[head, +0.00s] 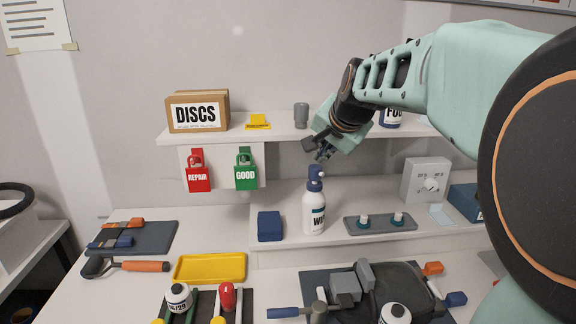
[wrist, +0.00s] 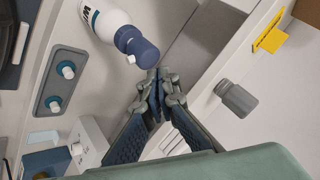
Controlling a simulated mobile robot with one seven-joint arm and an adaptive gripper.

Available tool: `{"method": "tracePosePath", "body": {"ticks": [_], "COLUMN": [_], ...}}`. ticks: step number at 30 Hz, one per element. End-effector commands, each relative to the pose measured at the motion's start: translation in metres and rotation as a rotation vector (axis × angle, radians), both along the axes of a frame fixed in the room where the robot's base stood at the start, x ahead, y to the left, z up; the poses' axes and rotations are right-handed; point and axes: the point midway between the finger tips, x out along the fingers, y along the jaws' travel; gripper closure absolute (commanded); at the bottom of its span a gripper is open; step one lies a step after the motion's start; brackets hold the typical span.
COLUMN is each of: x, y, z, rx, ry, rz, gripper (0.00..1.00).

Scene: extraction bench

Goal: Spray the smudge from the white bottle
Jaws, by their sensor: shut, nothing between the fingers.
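The white bottle (head: 314,214) with a dark blue spray head (head: 315,178) stands upright on the low riser behind the bench. In the wrist view the white bottle (wrist: 101,17) shows at the top, its blue spray head (wrist: 137,46) close to my fingertips. My gripper (head: 319,152) is above the spray head, below the upper shelf's front edge. It is shut and empty in the wrist view (wrist: 160,84). A small gap seems to lie between fingertips and spray head; I cannot tell whether they touch. I cannot make out a smudge.
A blue block (head: 270,226) stands left of the bottle. A grey plate with two white-topped knobs (head: 380,223) lies to its right. The upper shelf (head: 230,133) carries a DISCS box (head: 197,111) and a grey cup (head: 301,115). A yellow tray (head: 210,267) lies in front.

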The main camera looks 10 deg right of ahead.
Motion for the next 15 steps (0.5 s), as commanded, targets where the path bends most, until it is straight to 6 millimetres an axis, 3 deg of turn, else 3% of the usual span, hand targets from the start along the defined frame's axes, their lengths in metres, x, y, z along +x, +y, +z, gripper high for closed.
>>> {"method": "tracePosePath", "body": {"ticks": [15], "x": [0.0], "y": [0.0001], "z": [-0.0081], "rx": [0.0], "ry": [0.0], "rz": [0.0], "gripper": [1.0]}}
